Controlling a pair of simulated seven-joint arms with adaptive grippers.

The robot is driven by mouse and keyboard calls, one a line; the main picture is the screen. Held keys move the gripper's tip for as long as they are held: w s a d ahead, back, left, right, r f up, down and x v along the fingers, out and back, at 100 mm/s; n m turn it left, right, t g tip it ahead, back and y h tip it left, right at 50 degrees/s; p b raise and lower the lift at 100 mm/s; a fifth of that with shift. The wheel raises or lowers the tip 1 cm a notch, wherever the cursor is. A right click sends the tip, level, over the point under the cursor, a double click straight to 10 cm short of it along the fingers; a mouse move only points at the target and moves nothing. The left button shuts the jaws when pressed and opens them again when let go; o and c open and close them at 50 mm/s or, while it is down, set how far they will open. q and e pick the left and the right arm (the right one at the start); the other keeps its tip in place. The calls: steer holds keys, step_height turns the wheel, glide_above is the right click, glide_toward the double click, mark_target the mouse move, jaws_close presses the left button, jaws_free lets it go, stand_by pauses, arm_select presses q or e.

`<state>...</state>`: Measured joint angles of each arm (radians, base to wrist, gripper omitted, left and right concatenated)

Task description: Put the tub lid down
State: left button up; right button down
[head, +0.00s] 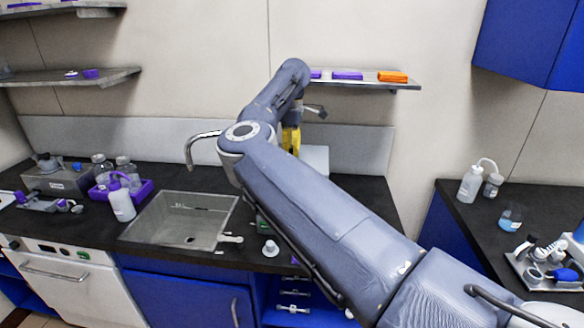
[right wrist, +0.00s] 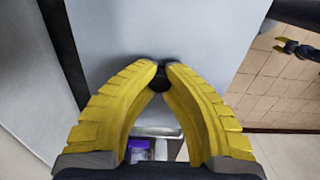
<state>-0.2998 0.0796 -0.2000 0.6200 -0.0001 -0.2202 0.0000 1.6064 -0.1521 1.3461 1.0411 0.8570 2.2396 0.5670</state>
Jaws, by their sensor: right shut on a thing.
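My right gripper (head: 291,140) is at the back of the counter, partly hidden behind my right arm. In the right wrist view its yellow fingers (right wrist: 161,72) are shut on a small black knob (right wrist: 160,79). A broad pale grey panel (right wrist: 205,35) fills the view behind the knob; it looks like the tub lid, but I cannot tell whether it rests on anything. In the head view a pale block-like shape (head: 316,158) shows beside the gripper, mostly hidden by the arm. A small yellow-fingered gripper, apparently my left (right wrist: 297,48), shows at the right wrist view's upper right; its opening is unclear.
A sink (head: 178,215) is set in the dark counter, left of my arm. A purple tray (head: 142,191) with bottles and a white wash bottle (head: 121,203) stand left of it. A shelf (head: 365,83) hangs above the gripper. The right counter (head: 462,215) holds more labware.

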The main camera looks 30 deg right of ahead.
step_height(320, 180, up, 4)
steer(key=shift+f, duration=0.1)
steer(key=shift+d, duration=0.1)
steer(key=s+d+f, duration=0.4)
steer(key=d+f, duration=0.3)
steer(key=f, duration=0.1)
steer(key=s+d+f, duration=0.5)
steer(key=d+f, duration=0.2)
steer(key=d, duration=0.1)
steer(key=s+d+f, duration=0.5)
steer(key=d+f, duration=0.2)
steer(key=f, duration=0.1)
steer(key=shift+s+d+f, duration=0.15)
steer(key=shift+s+f, duration=0.1)
steer(key=shift+f, duration=2.55)
steer(key=c, duration=1.5)
jaws_free()
